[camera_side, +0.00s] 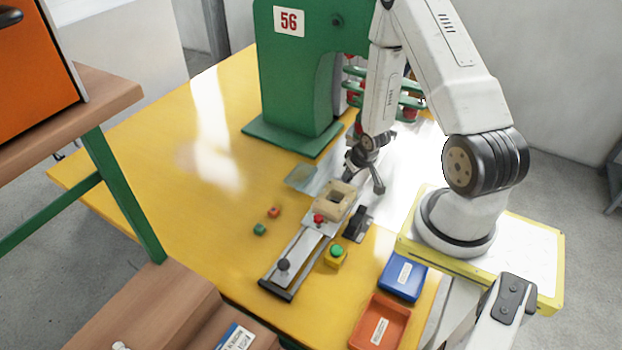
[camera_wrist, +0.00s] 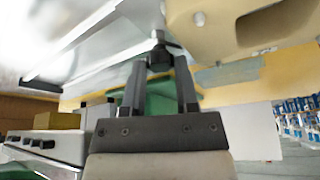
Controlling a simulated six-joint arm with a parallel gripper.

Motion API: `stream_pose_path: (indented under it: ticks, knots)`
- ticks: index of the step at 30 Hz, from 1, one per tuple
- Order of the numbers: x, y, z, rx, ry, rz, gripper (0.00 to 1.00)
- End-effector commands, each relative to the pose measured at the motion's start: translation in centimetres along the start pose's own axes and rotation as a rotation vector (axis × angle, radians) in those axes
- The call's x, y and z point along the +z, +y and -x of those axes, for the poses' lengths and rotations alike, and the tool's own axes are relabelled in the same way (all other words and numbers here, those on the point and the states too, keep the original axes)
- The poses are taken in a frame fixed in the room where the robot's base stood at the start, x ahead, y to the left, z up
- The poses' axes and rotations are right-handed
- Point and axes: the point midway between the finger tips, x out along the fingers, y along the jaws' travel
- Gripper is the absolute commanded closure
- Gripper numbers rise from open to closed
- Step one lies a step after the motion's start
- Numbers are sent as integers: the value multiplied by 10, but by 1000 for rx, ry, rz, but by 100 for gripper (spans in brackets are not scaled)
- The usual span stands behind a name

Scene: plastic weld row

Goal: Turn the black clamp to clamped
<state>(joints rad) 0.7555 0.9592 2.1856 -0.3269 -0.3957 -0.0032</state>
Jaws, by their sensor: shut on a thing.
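My gripper (camera_side: 364,176) is at the far end of the beige block (camera_side: 335,200), pointing down. In the wrist view the fingers (camera_wrist: 160,85) close around a dark knob, the black clamp (camera_wrist: 159,58), which has a bright metal pin at its top. In the side view the fingers hide most of this clamp, and its turn angle cannot be told. The beige block, with an opening in its middle, also shows at upper right in the wrist view (camera_wrist: 215,30), close beside the clamp.
A red knob (camera_side: 319,219) sits at the block's near end, above a metal slide rail (camera_side: 301,252). A black upright part (camera_side: 356,222) and a green button on a yellow box (camera_side: 336,256) stand right of it. A green press (camera_side: 292,80) stands behind. The table's left is mostly clear.

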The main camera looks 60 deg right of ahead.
Motion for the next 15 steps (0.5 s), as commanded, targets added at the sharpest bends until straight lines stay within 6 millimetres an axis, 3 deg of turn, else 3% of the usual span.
stream_pose_path:
  ticks: [15]
  knots:
    - [0,4,0,-120,0,291,100]
